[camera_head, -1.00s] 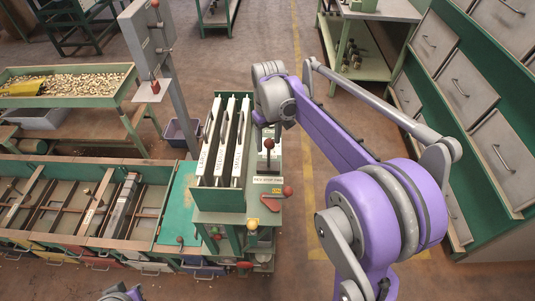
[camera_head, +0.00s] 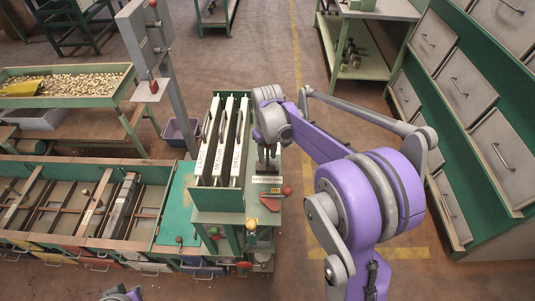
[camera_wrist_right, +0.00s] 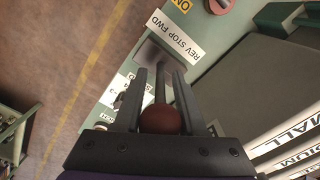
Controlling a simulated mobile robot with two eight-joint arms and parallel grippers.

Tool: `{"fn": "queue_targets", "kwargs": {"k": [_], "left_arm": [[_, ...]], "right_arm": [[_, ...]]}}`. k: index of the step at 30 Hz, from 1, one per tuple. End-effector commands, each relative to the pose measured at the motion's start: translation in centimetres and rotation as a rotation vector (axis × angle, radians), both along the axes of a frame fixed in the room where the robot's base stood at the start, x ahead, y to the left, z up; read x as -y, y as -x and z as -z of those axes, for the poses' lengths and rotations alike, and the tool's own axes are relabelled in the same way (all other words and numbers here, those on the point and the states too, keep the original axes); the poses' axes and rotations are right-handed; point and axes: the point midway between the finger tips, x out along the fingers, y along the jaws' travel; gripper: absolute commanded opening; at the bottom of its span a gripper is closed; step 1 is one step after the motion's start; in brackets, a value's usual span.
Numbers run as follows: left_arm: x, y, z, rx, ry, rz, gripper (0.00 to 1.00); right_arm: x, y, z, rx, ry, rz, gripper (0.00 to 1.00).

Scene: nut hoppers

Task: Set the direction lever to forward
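The direction lever has a dark knob and a thin rod, and stands on the green machine (camera_head: 217,201) behind a REV STOP FWD label (camera_head: 267,179). In the right wrist view the lever's red-brown knob (camera_wrist_right: 160,120) sits between the two fingers of my right gripper (camera_wrist_right: 162,90), close to the palm, and fills the gap. The rod runs between the fingers towards a dark slot. The label (camera_wrist_right: 174,35) is beside it. I cannot tell which label position the lever is at. In the head view the right gripper (camera_head: 267,160) hides most of the lever. Only a bit of my left arm shows at the bottom edge.
Three upright white-edged panels (camera_head: 221,140) stand just left of the lever. A red knob (camera_head: 286,190) and a red plate (camera_head: 271,204) lie in front of it. A grey post with a box (camera_head: 147,38) rises behind left.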

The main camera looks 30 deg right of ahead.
Motion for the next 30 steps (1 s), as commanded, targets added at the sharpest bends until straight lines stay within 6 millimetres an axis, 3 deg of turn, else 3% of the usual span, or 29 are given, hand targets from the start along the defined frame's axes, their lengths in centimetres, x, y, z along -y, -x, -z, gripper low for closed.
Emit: {"fn": "queue_targets", "kwargs": {"k": [1,4,30], "left_arm": [[0.0,0.0,0.0,0.0,0.0,0.0,0.0],[0.0,0.0,0.0,0.0,0.0,0.0,0.0],[0.0,0.0,-0.01,0.0,0.0,0.0,0.0]], "right_arm": [[0.0,0.01,-0.01,0.0,0.0,0.0,0.18],[0.0,0.01,-0.01,0.0,0.0,0.0,0.0],[0.01,0.0,-0.04,0.0,0.0,0.0,0.0]]}}
